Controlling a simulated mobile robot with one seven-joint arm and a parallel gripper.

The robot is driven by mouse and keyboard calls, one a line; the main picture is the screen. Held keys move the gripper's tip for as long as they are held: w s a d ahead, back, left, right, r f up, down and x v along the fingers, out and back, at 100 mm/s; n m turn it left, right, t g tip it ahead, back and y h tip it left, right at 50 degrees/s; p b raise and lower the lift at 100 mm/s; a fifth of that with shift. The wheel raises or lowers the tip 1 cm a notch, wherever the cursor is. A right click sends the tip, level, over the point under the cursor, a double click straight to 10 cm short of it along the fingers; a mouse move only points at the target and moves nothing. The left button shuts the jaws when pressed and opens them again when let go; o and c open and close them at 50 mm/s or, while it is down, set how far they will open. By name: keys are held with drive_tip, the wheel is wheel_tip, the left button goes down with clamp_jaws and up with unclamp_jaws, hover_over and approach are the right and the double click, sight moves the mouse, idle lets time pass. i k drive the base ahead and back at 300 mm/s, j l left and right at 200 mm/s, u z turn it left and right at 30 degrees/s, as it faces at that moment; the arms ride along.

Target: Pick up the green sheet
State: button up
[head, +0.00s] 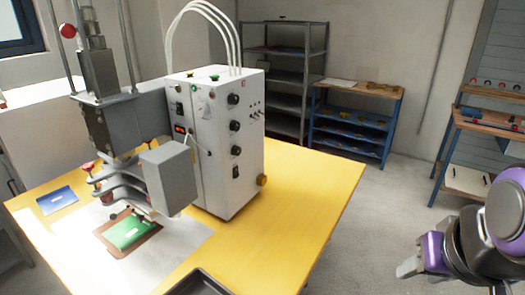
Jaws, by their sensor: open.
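The green sheet (127,231) lies flat on a brown pad on the metal plate of the welding machine, under the machine's press head. A small pale mark shows on it, and part of its far edge is covered by the machine's parts. My gripper (408,268) is at the lower right, away from the yellow table and far from the sheet. It is open and holds nothing that I can see.
The machine's grey press head (168,175) hangs close over the sheet's right side. A white control box (215,140) stands behind. A blue sheet (57,200) lies left on the yellow table (315,190). A dark tray (205,284) sits at the front edge.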

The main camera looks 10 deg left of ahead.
sight(129, 231)
drive_tip(key=k+j, duration=0.1)
drive_tip(key=j, duration=1.25)
drive_tip(key=k+j, duration=0.15)
drive_tip(key=j, duration=0.5)
drive_tip(key=k+j, duration=0.1)
drive_tip(key=j, duration=1.25)
drive_tip(key=k+j+u, duration=0.2)
drive_tip(key=l, duration=0.25)
drive_tip(key=k+l, duration=0.1)
drive_tip(key=l, duration=0.15)
drive_tip(key=i+j+z, duration=0.1)
drive_tip(key=j, duration=0.35)
drive_tip(key=j+z, duration=0.1)
drive_tip(key=j, duration=0.3)
drive_tip(key=i, duration=0.05)
